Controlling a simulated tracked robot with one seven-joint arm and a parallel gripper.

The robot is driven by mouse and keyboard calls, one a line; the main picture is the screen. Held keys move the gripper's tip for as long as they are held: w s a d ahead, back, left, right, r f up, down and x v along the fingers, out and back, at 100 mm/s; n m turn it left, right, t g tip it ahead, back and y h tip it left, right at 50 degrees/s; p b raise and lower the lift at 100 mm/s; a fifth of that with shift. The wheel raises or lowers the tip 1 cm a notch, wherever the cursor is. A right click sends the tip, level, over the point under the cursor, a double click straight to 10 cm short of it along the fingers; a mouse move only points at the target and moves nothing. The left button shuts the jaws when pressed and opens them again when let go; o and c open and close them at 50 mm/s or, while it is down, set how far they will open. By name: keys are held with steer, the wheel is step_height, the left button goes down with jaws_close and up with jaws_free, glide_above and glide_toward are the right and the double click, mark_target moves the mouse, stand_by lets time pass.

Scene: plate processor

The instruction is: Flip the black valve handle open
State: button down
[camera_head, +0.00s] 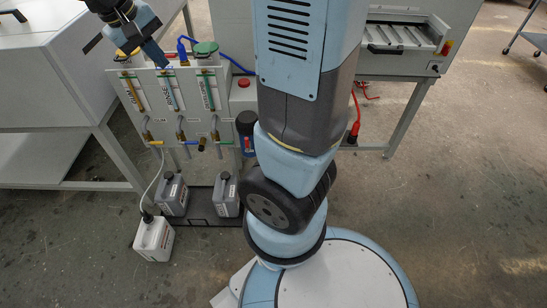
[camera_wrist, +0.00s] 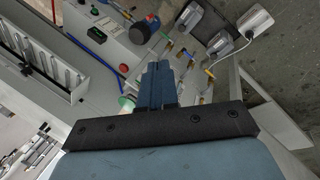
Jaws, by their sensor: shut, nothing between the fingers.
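A black valve handle (camera_head: 202,144) shows small at the lower right of the white panel (camera_head: 166,115) in the head view, below the row of taps. I cannot make out its exact angle. I cannot tell which of these is the black one.
Upright tubes with coloured valves line the panel. Grey canisters (camera_head: 173,195) stand on a black tray below, and a white canister (camera_head: 154,238) with a hose stands beside it. A box with a red button (camera_head: 244,82) is right of the panel. A white machine (camera_head: 50,80) is at left.

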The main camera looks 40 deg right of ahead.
steer(key=w+a+f+n+h, duration=0.1)
steer(key=w+a+f+h, duration=0.2)
steer(key=w+a+f, duration=0.4)
steer(key=w+a+f+h, duration=0.2)
steer(key=w+f+h, duration=0.15)
steer(key=f, duration=0.45)
steer(key=w+a+f+n+t+h, duration=0.1)
steer(key=w+a+f, duration=0.1)
steer(key=a+f, duration=0.5)
steer(key=w+a+f+n+t+h, duration=0.2)
steer(key=f, duration=0.8)
steer(key=s+a+f+n+t+y, duration=0.1)
steer(key=s+a+f+n+t, duration=0.1)
steer(key=f, duration=1)
steer(key=s+a+f+n+t+y, duration=0.1)
steer(key=s+f+t, duration=0.4)
steer(key=f, duration=0.7)
steer(key=s+a+f+n+t+y, duration=0.1)
steer(key=s+a+f+n+t, duration=0.2)
steer(key=s+f, duration=0.3)
step_height(320, 180, down, 6)
steer(key=shift+a+r+n+t, duration=0.1)
steer(key=shift+a+n+t, duration=0.2)
steer(key=shift+a+t, duration=0.25)
